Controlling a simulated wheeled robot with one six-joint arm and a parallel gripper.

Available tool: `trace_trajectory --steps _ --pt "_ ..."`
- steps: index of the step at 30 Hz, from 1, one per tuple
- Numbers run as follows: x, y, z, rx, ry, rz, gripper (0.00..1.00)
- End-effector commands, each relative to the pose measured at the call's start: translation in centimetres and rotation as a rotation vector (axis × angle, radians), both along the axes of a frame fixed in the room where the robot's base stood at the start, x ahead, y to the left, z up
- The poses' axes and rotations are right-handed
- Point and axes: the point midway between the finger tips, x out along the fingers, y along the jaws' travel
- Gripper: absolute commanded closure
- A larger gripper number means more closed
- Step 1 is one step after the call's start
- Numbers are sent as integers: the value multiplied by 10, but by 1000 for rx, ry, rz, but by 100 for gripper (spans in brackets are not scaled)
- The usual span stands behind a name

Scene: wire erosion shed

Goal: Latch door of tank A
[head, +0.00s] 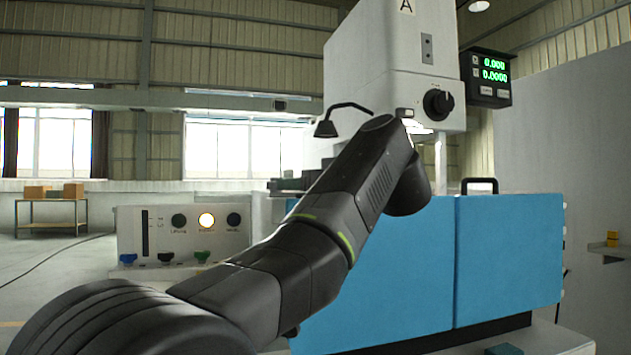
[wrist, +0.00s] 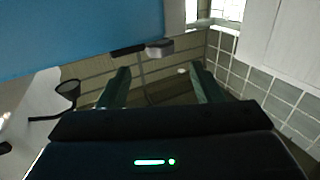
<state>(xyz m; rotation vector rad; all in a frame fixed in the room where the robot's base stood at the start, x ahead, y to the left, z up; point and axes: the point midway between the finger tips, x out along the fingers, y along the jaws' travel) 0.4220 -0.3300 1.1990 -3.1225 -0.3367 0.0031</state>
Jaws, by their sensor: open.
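Tank A is the blue tank (head: 400,270) under the white machine head marked A (head: 395,60). Its blue front has a vertical seam near the right, with a panel (head: 508,250) beyond it. A dark looped handle (head: 479,184) stands at the top edge near that seam. In the wrist view a blue face (wrist: 80,30) fills the upper left, and a dark bar with a grey end block (wrist: 158,48) sits at its edge. My gripper (wrist: 160,68) is open and empty, its fingers pointing toward that bar, apart from it. My arm hides the gripper in the head view.
A control box with knobs and a lit button (head: 207,220) stands left of the tank. A black lamp (head: 340,120) hangs over the tank's left part; a dark lamp (wrist: 66,92) shows in the wrist view. A readout (head: 487,77) is at upper right. A pale wall (head: 570,150) stands right.

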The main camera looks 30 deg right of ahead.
Motion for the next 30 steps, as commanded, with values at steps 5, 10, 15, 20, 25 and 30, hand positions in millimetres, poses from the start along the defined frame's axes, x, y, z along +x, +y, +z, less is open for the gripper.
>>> trace_trajectory --steps 5,10,15,20,25,30 --pt "-22 -5 1 0 0 -3 41" --pt "-31 -7 0 -1 0 0 41" --pt "-32 -7 0 0 0 0 41" --pt "-32 -7 0 0 0 0 41" --pt "-32 -7 0 0 0 0 41" --pt "-28 -6 -1 0 0 2 41"
